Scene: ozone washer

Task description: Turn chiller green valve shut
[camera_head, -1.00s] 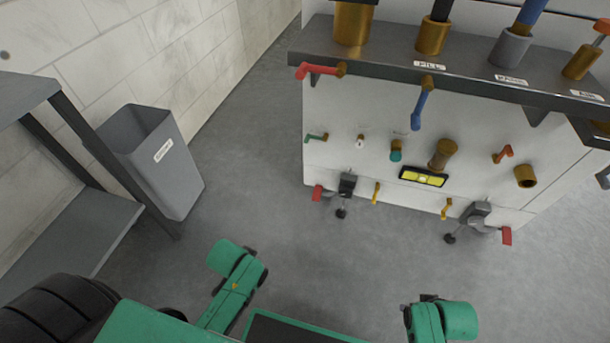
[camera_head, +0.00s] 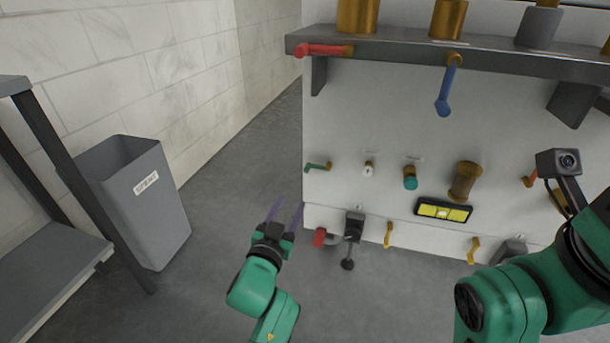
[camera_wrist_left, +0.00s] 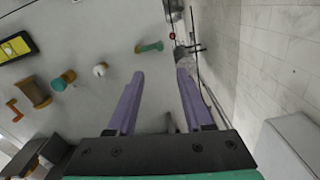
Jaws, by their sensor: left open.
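The green valve (camera_head: 318,166) is a small green lever on a brass stem, low on the left of the white chiller panel (camera_head: 380,110). Its lever points left, roughly level. It also shows in the left wrist view (camera_wrist_left: 150,47), ahead of the fingers. My left gripper (camera_head: 285,212) is open and empty, below and left of the valve, with its purple fingers spread and apart from it. My right arm comes in at the right with a wrist camera on it; its fingers are not visible.
A red lever (camera_head: 322,50) and a blue lever (camera_head: 447,88) hang at the shelf edge above. A red-handled fitting (camera_head: 320,237) is below. A grey bin (camera_head: 150,215) stands left.

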